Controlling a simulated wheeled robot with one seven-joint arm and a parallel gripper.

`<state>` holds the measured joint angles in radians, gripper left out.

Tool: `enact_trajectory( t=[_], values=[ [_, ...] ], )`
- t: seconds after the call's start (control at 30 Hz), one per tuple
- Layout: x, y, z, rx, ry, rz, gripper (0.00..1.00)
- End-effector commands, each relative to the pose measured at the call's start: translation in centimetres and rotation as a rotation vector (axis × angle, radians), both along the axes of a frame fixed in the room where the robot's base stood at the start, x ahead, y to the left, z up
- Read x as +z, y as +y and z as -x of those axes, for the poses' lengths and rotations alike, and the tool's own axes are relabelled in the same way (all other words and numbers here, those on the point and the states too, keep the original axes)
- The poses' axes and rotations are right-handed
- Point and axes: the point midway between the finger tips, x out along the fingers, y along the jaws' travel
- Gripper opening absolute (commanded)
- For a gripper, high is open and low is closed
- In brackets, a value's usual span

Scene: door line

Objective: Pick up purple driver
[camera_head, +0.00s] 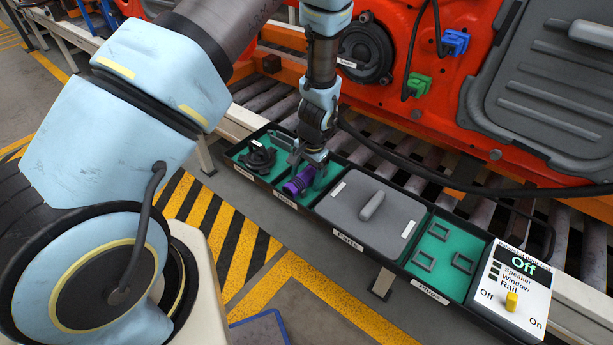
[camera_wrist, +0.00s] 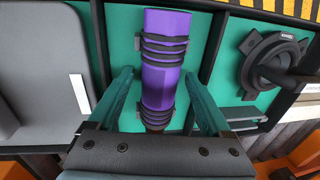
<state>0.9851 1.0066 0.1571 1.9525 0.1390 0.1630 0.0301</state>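The purple driver (camera_head: 297,184) lies in a teal-lined compartment of the black tray (camera_head: 322,208). In the wrist view the purple driver (camera_wrist: 163,62) has black ribbed bands and points away from my gripper. My gripper (camera_head: 313,162) is low over that compartment. In the wrist view its two teal fingers (camera_wrist: 162,98) are spread on either side of the driver's lower part, with gaps to it. The gripper is open and holds nothing. The driver's lower end is partly hidden by the gripper body.
A round black speaker part (camera_head: 259,158) lies in the compartment to the left. A grey lidded panel (camera_head: 371,212) is to the right, then a compartment with grey clips (camera_head: 437,232) and a switch box (camera_head: 511,290) reading Off. A red door (camera_head: 440,90) stands behind, over the rollers.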

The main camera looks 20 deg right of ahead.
Motion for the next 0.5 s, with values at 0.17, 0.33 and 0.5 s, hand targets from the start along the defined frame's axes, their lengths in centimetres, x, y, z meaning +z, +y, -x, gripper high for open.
enact_trajectory(
  t=[0.17,0.33,0.5],
  values=[
    [0.02,0.01,0.01,0.000,0.000,0.000,0.61],
    [0.03,0.01,0.01,0.000,0.000,0.000,0.42],
    [0.03,0.00,0.02,0.000,0.000,0.000,0.23]
  ],
)
